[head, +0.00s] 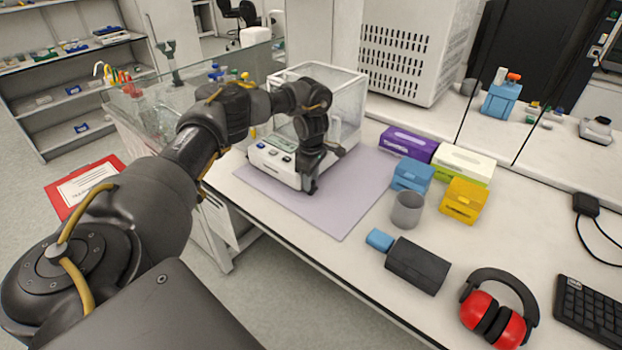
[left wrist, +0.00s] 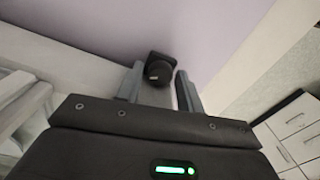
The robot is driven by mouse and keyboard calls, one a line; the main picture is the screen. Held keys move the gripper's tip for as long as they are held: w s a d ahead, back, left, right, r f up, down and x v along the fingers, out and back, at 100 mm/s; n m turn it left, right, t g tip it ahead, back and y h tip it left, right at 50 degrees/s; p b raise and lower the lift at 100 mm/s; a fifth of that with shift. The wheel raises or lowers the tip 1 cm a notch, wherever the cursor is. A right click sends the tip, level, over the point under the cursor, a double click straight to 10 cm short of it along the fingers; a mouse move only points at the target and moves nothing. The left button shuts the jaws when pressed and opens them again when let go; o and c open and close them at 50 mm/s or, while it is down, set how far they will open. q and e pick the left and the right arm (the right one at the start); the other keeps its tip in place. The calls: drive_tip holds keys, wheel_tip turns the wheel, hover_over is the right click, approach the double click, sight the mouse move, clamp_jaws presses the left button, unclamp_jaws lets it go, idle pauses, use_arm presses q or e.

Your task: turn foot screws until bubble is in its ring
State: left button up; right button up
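A white balance (head: 272,163) with a clear draft shield stands on a lilac mat (head: 338,215). My left gripper (head: 311,187) points down at the balance's front right corner. In the left wrist view a dark round knob, seemingly a foot screw (left wrist: 158,70), sits between the tips of my left gripper (left wrist: 160,82). The fingers are apart, one on each side of the knob; I cannot tell whether they touch it. The bubble and its ring cannot be made out. The other foot screws are hidden. My right gripper is not in view.
Right of the mat are a grey cup (head: 407,210), blue box (head: 412,177), yellow box (head: 464,200), dark case (head: 417,265) and red ear defenders (head: 497,310). Purple (head: 408,144) and white-green (head: 463,163) boxes stand behind. The mat's front right part is clear.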

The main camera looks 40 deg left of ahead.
use_arm(q)
wheel_tip(320, 180, up, 11)
drive_tip(key=shift+p, duration=0.3)
idle(0.4)
drive_tip(key=shift+f, duration=0.1)
